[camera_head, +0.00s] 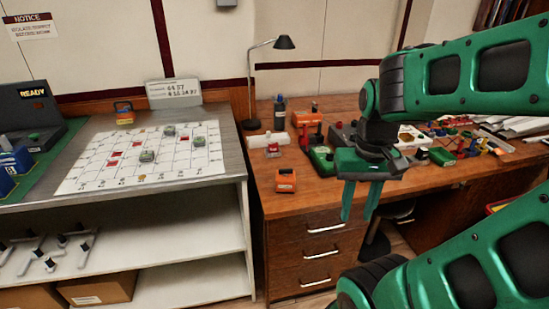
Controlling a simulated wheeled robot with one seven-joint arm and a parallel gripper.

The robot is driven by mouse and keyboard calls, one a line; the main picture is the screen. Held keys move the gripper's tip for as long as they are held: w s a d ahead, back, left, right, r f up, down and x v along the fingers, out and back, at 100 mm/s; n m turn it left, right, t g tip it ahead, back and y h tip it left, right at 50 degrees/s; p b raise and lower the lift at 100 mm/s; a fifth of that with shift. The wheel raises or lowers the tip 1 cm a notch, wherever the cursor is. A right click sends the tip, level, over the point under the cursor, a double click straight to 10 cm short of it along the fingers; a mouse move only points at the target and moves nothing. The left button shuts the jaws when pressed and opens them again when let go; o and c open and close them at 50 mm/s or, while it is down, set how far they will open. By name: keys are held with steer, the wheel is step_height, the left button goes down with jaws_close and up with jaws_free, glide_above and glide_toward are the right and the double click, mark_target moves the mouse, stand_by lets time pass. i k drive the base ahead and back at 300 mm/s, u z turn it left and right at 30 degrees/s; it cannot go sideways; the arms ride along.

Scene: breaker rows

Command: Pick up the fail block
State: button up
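I cannot read any block's label well enough to say which is the fail block. An orange block (286,181) with a dark opening in its top sits near the front left of the brown wooden desk. Another orange block (124,113) with a bluish top stands at the back of the left bench. A white grid sheet (85,182) on that bench holds small green-grey blocks (147,156) and flat red pieces (116,154). My green gripper (357,216) points down over the desk's front edge, right of the nearer orange block. Its fingers are apart with nothing between them.
A black READY box (30,112) is at far left. The desk's front left is mostly clear.

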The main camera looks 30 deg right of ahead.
mark_target(273, 146)
steer(key=k, duration=1)
steer(key=u, duration=0.55)
steer(key=i, duration=2.15)
steer(key=z, duration=0.65)
